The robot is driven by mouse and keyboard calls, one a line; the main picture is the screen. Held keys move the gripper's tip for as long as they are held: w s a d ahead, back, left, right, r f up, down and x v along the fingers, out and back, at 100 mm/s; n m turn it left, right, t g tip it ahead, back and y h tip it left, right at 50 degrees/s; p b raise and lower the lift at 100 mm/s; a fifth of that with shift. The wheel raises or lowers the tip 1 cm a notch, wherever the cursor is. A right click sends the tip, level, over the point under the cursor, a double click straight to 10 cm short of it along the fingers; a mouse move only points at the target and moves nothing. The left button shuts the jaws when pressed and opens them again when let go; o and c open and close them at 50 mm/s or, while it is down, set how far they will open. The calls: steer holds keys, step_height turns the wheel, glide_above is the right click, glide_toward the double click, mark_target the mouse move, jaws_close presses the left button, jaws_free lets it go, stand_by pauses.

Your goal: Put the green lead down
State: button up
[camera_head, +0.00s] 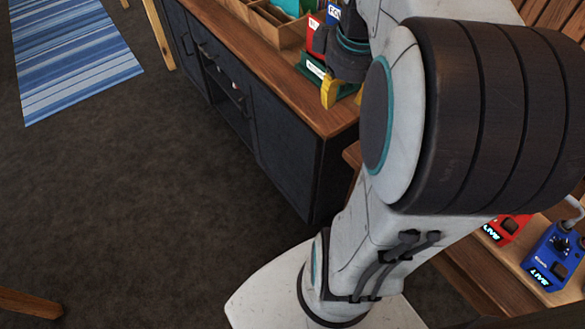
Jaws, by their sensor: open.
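My gripper (338,92) is at the top centre, over the near end of a wooden counter (285,88). It points downward, and a yellow fingertip shows; my arm hides part of it. It is open. A green box (313,70) with a white label stands on the counter right behind the gripper; I cannot tell whether they touch. I cannot make out a green lead in this view.
A red box (317,36) and a wooden tray (268,22) stand farther back on the counter. A red pedal (508,228) and a blue pedal (552,257) sit on a wooden shelf at the lower right. Open floor lies left, with a blue striped rug (75,55).

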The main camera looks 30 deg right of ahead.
steer(key=s+a+f+y, duration=0.1)
steer(key=s+a+f, duration=0.1)
steer(key=a, duration=0.6)
steer(key=s+a+f+t, duration=0.1)
steer(key=s+a+f, duration=0.2)
steer(key=a, duration=0.5)
steer(key=shift+s+a+y, duration=0.3)
steer(key=shift+s+y, duration=0.1)
steer(key=shift+s, duration=0.5)
